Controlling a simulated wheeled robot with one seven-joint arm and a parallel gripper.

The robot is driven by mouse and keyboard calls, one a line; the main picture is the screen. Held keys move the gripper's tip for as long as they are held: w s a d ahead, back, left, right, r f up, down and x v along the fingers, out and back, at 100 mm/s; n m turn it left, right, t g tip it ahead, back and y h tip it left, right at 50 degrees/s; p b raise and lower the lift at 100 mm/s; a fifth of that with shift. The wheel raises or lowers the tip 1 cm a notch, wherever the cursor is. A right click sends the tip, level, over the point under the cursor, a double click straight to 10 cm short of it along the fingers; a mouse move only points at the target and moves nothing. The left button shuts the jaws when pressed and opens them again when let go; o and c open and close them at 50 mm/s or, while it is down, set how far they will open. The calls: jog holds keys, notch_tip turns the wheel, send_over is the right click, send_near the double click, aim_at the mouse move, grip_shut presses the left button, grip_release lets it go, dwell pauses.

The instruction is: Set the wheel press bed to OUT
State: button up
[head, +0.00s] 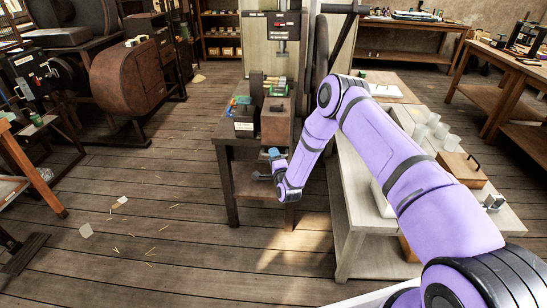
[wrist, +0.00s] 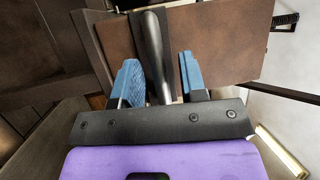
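My gripper (head: 270,165) is low in front of a small dark wooden stand (head: 226,135) in the head view. Its blue fingers (wrist: 158,78) stand apart in the wrist view, one on each side of a dark rounded handle (wrist: 153,50). A brown block (head: 277,127) sits at the stand's front edge, below a pale upright with a dark sign (head: 273,20). I cannot tell which part is the press bed or its setting.
Small green and blue items (head: 241,102) and a labelled box (head: 243,127) are on the stand. A pale bench (head: 345,190) with white cups (head: 420,132) is close on the right, under my arm. The wooden floor (head: 180,230) at left front is mostly clear, with scattered scraps.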

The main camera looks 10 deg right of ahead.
jog(key=a+v, duration=0.1)
jog(key=v, duration=0.9)
jog(key=shift+s+d, duration=0.3)
jog(key=shift+d, duration=0.15)
jog(key=w+r+n+g+y, duration=0.1)
jog(key=w+r+n+g, duration=0.15)
jog(key=r, duration=0.75)
jog(key=w+r+n+g+y, duration=0.1)
jog(key=w+r+n+g, duration=0.2)
jog(key=r, duration=0.6)
jog(key=s+d+r+n+g+h, duration=0.1)
jog(key=s+d+r+n, duration=0.15)
jog(key=r, duration=0.55)
jog(key=s+d+r+n+g+h, duration=0.1)
jog(key=s+r+n, duration=0.25)
jog(key=r, duration=0.55)
jog(key=s+d+r+n+g+h, duration=0.1)
jog(key=s+d+r+g, duration=0.1)
jog(key=s+r, duration=0.6)
jog(key=s+d+r+n+g+h, duration=0.15)
jog(key=s+r, duration=0.25)
jog(key=s, duration=0.8)
jog(key=s+d+r+n+g, duration=0.1)
jog(key=s+d+n+g, duration=0.1)
jog(key=s, duration=2)
jog(key=shift+r+g+y, duration=0.25)
jog(key=shift+g+y, duration=0.1)
jog(key=shift+g, duration=0.55)
